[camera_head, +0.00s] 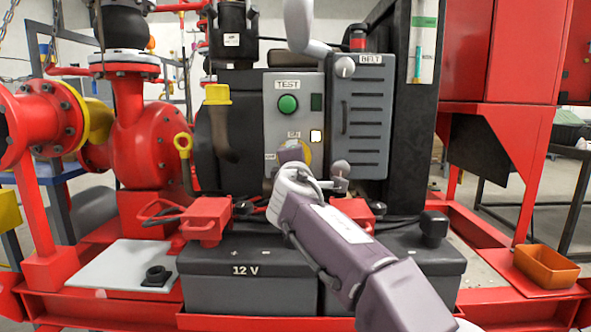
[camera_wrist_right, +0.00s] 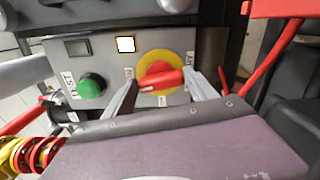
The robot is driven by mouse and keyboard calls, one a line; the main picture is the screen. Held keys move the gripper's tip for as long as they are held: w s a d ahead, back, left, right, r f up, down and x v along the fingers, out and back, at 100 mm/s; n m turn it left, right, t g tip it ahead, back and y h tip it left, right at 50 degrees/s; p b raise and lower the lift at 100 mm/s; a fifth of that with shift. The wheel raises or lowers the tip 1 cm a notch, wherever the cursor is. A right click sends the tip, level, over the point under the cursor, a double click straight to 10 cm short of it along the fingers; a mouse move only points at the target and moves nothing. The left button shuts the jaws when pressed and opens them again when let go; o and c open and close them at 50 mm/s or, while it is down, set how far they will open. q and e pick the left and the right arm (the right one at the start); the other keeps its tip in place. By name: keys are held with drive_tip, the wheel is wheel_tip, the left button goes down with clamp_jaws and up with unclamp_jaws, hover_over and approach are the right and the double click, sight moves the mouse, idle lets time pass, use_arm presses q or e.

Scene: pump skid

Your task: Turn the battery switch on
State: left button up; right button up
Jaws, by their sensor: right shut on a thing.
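The battery switch is a red bar knob (camera_wrist_right: 161,79) on a yellow disc (camera_wrist_right: 158,58) on a grey panel. In the right wrist view the knob lies nearly level, with a pale mark at its left end, and small labels stand around the disc. My right gripper (camera_wrist_right: 162,85) has one finger at each end of the knob and is shut on it. In the head view my right wrist hides the knob, and only part of the yellow disc (camera_head: 305,153) shows. My left gripper is not in view.
A green TEST button (camera_head: 288,104) and a lit square lamp (camera_head: 316,136) share the panel (camera_head: 271,125). Black batteries (camera_head: 250,284) with red terminal covers (camera_head: 207,216) stand below. A louvred BELT guard (camera_head: 368,120) is on the right. An orange tray (camera_head: 546,266) sits at the right edge.

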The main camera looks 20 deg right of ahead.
drive_tip(key=shift+f+m+b, duration=0.15)
drive_tip(key=shift+m+b, duration=0.25)
drive_tip(key=shift+m, duration=0.5)
drive_tip(key=o, duration=1.4)
drive_tip(key=shift+c, duration=0.2)
drive_tip(key=v, duration=0.9)
drive_tip(key=shift+s, duration=0.1)
